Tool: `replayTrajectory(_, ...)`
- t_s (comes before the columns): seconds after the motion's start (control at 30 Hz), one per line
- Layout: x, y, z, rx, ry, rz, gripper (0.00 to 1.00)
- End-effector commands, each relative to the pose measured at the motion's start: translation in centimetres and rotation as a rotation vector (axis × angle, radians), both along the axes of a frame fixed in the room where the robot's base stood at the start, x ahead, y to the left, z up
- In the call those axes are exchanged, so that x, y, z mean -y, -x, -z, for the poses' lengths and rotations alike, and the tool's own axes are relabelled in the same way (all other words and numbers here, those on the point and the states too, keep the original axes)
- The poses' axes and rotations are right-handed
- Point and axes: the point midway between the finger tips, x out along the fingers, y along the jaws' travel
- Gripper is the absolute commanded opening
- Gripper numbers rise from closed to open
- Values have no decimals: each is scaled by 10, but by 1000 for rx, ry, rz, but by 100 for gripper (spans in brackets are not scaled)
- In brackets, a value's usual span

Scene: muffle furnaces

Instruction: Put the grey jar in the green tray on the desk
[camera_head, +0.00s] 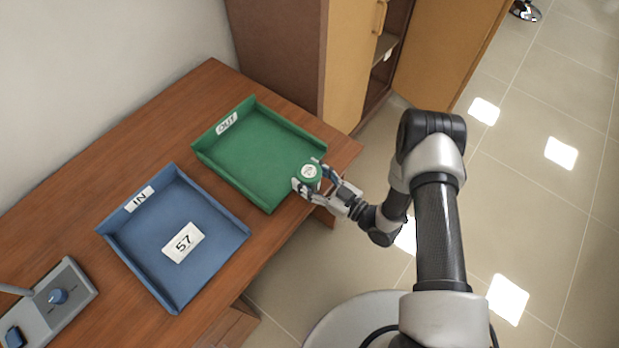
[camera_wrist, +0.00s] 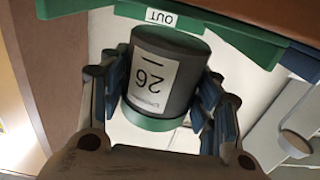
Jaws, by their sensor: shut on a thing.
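The grey jar (camera_wrist: 165,75) has a green lid and a white label reading 26, upside down in the wrist view. In the head view its round green lid (camera_head: 309,172) shows from above, with a white sticker on top. My gripper (camera_head: 310,178) is shut on the jar, with a finger on either side. The jar appears at the right front edge of the green tray (camera_head: 250,155), which is marked OUT and looks empty. The tray's green wall (camera_wrist: 255,46) shows behind the jar in the wrist view. I cannot tell the jar's exact height above the tray.
A blue tray (camera_head: 145,245) marked IN, with a white card reading 57, stands left of the green tray on the wooden desk (camera_head: 60,215). A grey device (camera_head: 70,285) with a blue knob is at lower left. An open cabinet (camera_head: 350,60) stands behind.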

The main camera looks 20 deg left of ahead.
Motion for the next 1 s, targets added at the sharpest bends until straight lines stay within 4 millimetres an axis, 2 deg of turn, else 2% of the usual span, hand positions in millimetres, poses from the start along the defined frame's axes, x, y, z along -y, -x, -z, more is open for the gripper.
replayTrajectory(0.27,0,-1,1,3,-2,0,25)
replayTrajectory(0.7,0,-1,13,2,-2,0,25)
replayTrajectory(0.73,0,0,13,1,-1,0,59)
replayTrajectory(1.0,0,0,12,1,-1,0,77)
